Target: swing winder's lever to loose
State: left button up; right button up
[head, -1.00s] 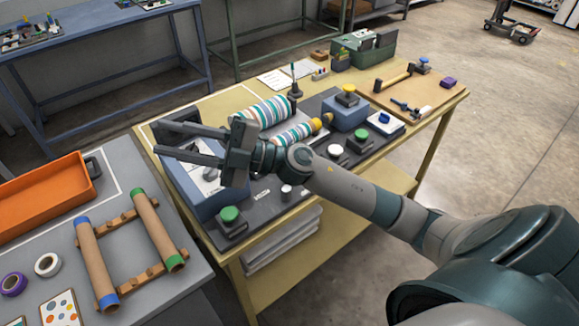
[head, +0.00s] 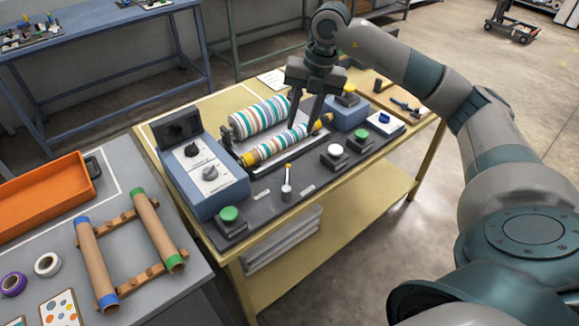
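The winder's striped rolls lie on a dark base: a larger roll (head: 262,117) behind and a smaller roll with yellow ends (head: 272,147) in front. A short upright lever (head: 287,182) with a pale yellow tip stands on the base in front of the smaller roll. I cannot read its label. My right gripper (head: 304,128) points down over the right part of the rolls, fingers apart, with nothing seen held between them. It is above and behind the short lever, apart from it. A dark upright post seen earlier behind the rolls is hidden by my gripper. My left gripper is not in view.
A blue control box (head: 205,172) with knobs stands left of the rolls. A green button (head: 230,215) is at the front left; white (head: 334,152) and green (head: 362,141) buttons are at the right. A grey table (head: 140,170) holds an orange tray (head: 45,190).

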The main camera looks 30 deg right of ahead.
aim_at(288, 173)
jog(key=shift+d, duration=0.25)
jog(key=shift+f, duration=0.1)
jog(key=p+x, duration=0.5)
jog(key=x, duration=1)
jog(key=shift+f, duration=0.35)
jog(key=shift+a+f, duration=0.1)
jog(key=shift+f, duration=0.6)
grip_shut()
